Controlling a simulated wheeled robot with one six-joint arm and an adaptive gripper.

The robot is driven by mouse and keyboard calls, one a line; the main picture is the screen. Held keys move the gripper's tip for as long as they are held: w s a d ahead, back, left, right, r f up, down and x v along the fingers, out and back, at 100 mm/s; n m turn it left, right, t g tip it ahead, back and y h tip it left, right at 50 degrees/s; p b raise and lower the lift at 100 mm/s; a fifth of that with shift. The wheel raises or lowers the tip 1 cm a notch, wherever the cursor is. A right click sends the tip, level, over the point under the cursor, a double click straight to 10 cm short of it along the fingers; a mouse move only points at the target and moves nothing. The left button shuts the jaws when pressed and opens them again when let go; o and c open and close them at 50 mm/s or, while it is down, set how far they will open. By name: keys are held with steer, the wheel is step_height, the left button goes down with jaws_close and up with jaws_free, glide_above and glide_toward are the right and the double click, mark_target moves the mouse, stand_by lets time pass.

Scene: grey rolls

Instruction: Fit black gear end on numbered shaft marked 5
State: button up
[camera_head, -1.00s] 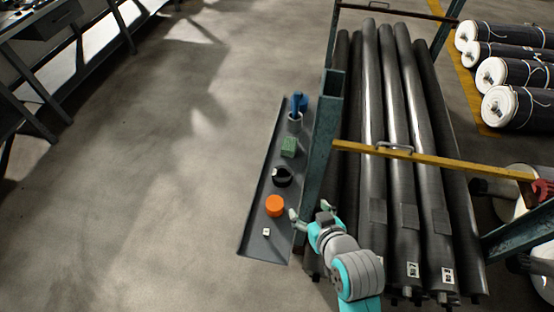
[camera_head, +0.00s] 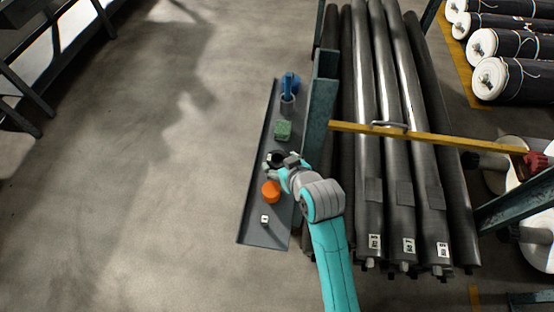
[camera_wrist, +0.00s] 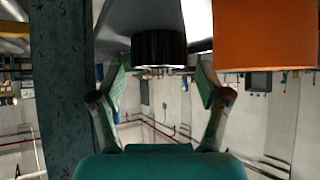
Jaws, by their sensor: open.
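The black gear end (camera_wrist: 160,47) is ahead of my open gripper (camera_wrist: 162,92) in the wrist view, roughly centred between the fingers and apart from them. In the head view my gripper (camera_head: 272,163) is at the grey tray, over the black gear end (camera_head: 277,156), and partly hides it. Dark rolls lie lengthwise in the rack, with shaft ends at their near ends (camera_head: 403,270). White number labels (camera_head: 408,245) show on some rolls, but I cannot read which is 5.
The grey tray (camera_head: 256,212) also holds an orange cylinder (camera_head: 271,191) close by my gripper, a small white cube (camera_head: 265,219), a green block (camera_head: 283,130) and a blue item in a cup (camera_head: 289,85). A teal rack post (camera_head: 318,110) stands right beside it.

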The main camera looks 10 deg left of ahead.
mark_target(275, 156)
steer(key=shift+x, duration=1.75)
steer(key=shift+r, duration=0.1)
steer(key=c, duration=1.3)
steer(key=shift+o, duration=0.2)
